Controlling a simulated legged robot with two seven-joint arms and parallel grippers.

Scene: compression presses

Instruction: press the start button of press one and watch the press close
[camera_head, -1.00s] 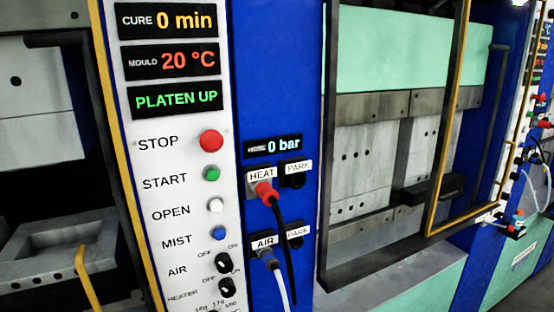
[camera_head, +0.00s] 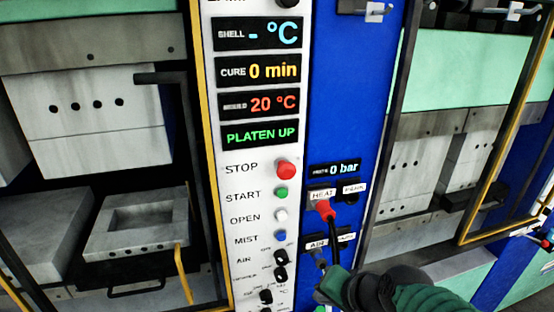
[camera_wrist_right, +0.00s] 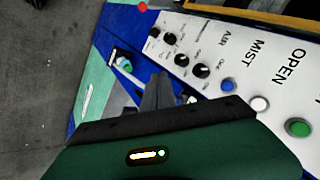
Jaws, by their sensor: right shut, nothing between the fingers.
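The control panel of the press shows a green START button (camera_head: 281,192) below a red STOP button (camera_head: 286,168). The START button also shows at the right edge of the right wrist view (camera_wrist_right: 298,128). The display (camera_head: 260,136) reads PLATEN UP. The upper platen (camera_head: 100,140) is raised above the lower mould (camera_head: 150,238), with a gap between. My right gripper (camera_head: 328,276) is shut and empty, low and right of the button, near the AIR socket. In the right wrist view its grey fingers (camera_wrist_right: 157,82) are apart from the START button. My left gripper is out of view.
A red HEAT plug (camera_head: 325,209) with a black cable hangs right of the panel. White OPEN (camera_head: 280,215) and blue MIST (camera_head: 279,237) buttons sit below START, with black knobs (camera_head: 281,274) under them. Another press (camera_head: 415,160) stands to the right.

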